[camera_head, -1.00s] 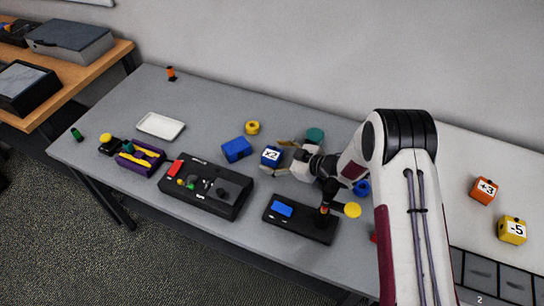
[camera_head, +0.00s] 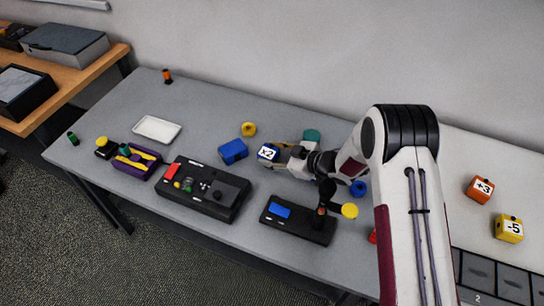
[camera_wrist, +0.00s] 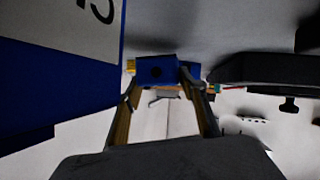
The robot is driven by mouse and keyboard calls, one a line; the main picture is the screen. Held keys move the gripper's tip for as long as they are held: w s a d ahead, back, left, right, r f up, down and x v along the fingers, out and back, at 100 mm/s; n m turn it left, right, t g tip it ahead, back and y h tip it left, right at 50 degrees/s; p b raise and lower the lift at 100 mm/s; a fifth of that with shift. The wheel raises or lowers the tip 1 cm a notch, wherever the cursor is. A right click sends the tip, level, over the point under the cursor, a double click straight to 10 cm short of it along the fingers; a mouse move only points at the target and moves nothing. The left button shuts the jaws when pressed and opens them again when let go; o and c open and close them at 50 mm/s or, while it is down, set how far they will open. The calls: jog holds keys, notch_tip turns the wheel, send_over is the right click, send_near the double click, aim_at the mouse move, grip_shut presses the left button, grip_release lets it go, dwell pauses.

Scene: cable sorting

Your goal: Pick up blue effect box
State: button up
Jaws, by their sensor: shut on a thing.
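The blue effect box (camera_head: 268,152) has a white label reading "x2". In the head view it is at the fingertips of my gripper (camera_head: 278,150), which reaches in from the right and is shut on it. The box looks slightly tilted and just above the table. A large blue surface (camera_wrist: 50,75) with a white marked panel fills the left of that view; I cannot tell which box each belongs to.
A plain blue box (camera_head: 233,151) and a yellow ring (camera_head: 249,129) lie left of my gripper. A teal piece (camera_head: 312,136) is behind it. A black console (camera_head: 205,190) and a black pad (camera_head: 298,220) stand in front. A white tray (camera_head: 157,129) sits farther left.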

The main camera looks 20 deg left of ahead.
aim_at(272, 154)
jog(key=shift+r, duration=4.05)
jog(key=shift+c, duration=0.2)
